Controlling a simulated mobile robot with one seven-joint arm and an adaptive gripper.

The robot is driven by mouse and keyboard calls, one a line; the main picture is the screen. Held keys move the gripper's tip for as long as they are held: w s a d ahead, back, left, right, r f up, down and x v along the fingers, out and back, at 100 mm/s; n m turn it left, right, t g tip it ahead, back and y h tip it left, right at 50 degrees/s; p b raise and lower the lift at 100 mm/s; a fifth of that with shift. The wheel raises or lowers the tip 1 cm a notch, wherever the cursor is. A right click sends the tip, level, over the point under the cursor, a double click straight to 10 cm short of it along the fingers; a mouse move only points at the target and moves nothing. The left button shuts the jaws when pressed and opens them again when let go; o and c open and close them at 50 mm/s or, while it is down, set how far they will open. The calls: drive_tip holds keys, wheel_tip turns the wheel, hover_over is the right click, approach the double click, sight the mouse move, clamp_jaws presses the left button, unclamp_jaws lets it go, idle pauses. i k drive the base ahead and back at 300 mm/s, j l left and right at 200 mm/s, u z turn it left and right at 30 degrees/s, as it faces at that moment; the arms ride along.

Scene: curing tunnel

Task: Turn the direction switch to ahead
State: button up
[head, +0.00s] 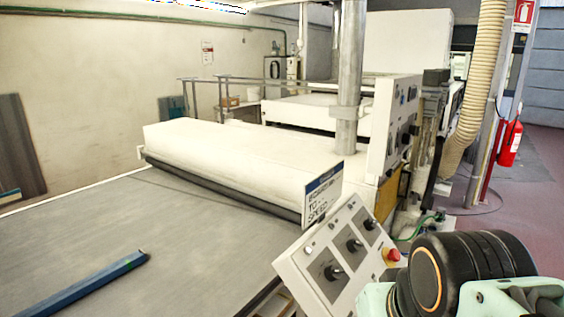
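A white tilted control panel (318,262) stands at the front right corner of the machine. It carries three dark rotary knobs in a row: a near one (333,272), a middle one (354,244) and a far one (370,225). Their labels are too small to read, so I cannot tell which is the direction switch or which way it points. A red push button (392,255) sits at the panel's right side. Black and mint-green links of my arm show at the lower right, right of the panel. My gripper is not in view.
A grey conveyor belt (110,235) with a blue bar (85,285) on it runs under a white hood (240,160). A sign (322,193) stands behind the panel. A taller control box (393,125) stands farther back. Red floor (510,215) is open at right.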

sight(354, 246)
drive_tip(key=i+l+u, duration=0.1)
drive_tip(key=l+u, duration=0.2)
drive_tip(key=l, duration=0.45)
drive_tip(key=l+u, duration=0.3)
drive_tip(key=l, duration=0.45)
drive_tip(key=k+l, duration=0.2)
drive_tip(key=i+j, duration=0.35)
